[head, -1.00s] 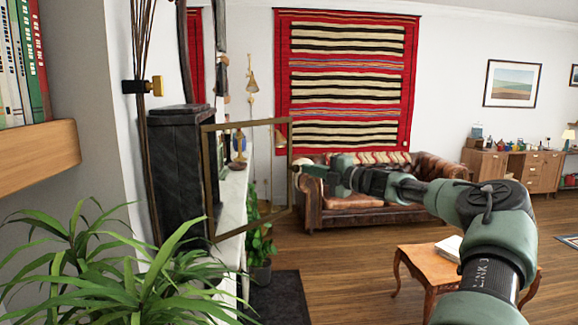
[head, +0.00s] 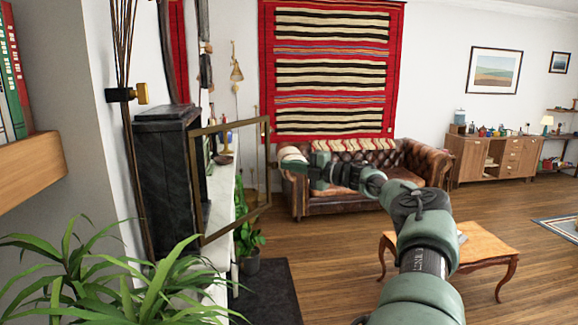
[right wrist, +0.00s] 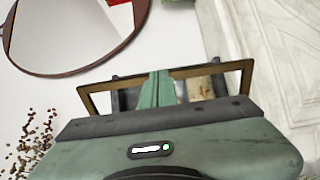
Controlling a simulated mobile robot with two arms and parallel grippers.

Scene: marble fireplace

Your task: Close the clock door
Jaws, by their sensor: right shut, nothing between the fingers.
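The clock (head: 163,170) is a dark stone block on the mantel, left of centre in the head view. Its door (head: 268,165) is a thin brass-coloured frame, swung open and sticking out to the right from the clock. My right gripper (head: 284,158) is beside the door's free outer edge; I cannot tell whether it touches. In the right wrist view its green fingers (right wrist: 157,88) are together and empty, with the door's frame (right wrist: 216,69) showing behind them. The clock's face is hidden in the head view. My left gripper is not in view.
The white mantel (head: 222,205) runs below the clock, with a leafy plant (head: 110,285) in front. A wooden shelf (head: 30,170) juts in at left. A small wooden table (head: 480,248) stands at right, a leather sofa (head: 420,160) behind. A round mirror (right wrist: 75,35) shows in the wrist view.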

